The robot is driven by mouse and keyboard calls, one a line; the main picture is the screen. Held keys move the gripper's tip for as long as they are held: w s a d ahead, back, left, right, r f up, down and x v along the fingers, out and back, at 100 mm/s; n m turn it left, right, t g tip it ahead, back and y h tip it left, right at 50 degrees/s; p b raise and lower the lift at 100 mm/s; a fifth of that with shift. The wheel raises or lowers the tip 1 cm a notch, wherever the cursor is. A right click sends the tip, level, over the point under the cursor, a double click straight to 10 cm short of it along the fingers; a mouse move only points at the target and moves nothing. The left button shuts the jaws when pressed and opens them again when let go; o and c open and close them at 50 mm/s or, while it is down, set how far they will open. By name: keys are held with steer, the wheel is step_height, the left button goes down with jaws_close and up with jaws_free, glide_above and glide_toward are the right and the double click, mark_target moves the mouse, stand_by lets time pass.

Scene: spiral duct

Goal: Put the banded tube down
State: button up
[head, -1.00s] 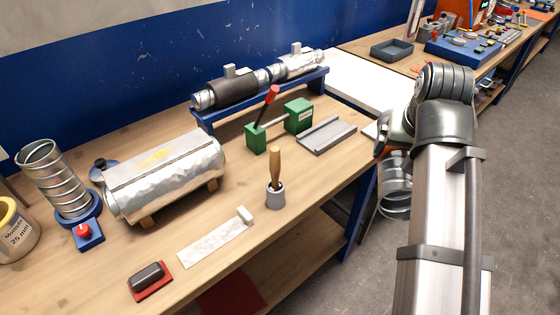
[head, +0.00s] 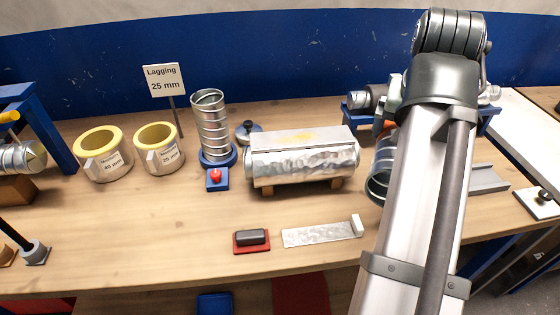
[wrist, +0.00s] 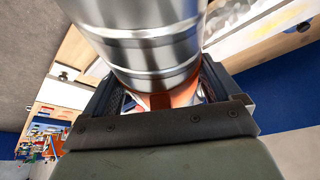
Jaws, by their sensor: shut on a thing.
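The banded tube (head: 380,168) is a shiny metal cylinder with ribs around it. It shows partly behind my arm, to the right of the foil-covered cylinder (head: 302,160). In the wrist view the tube (wrist: 140,40) fills the top middle, between the jaws. My gripper (wrist: 160,95) is shut on it. In the head view my arm hides most of the gripper. The tube's lower end appears over the bench top, and I cannot tell whether it touches the wood. A similar ribbed tube (head: 211,125) stands upright in a blue ring base (head: 219,160).
A red pad with a dark block (head: 252,239) and a metal strip (head: 318,234) lie in front. Two yellow-lined rings (head: 103,155) and a "Lagging 25 mm" sign (head: 163,80) stand left. A grey channel (head: 488,179) is right. Bare bench (head: 150,225) shows front left.

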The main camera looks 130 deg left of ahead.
steer(key=s+d+r+n, duration=0.1)
steer(key=s+d, duration=0.2)
steer(key=s, duration=0.5)
steer(key=s+d+r+n+g, duration=0.1)
steer(key=s+d+r, duration=0.15)
steer(key=s, duration=0.45)
steer(key=s+d+r+n, duration=0.1)
steer(key=s+d, duration=0.3)
steer(key=s, duration=0.4)
steer(key=n+g+h, duration=0.1)
steer(key=n, duration=0.2)
glide_above(190, 210)
step_height(190, 210, down, 27)
steer(key=shift+s+f, duration=0.1)
steer(key=shift+f, duration=0.2)
steer(key=o, duration=1.1)
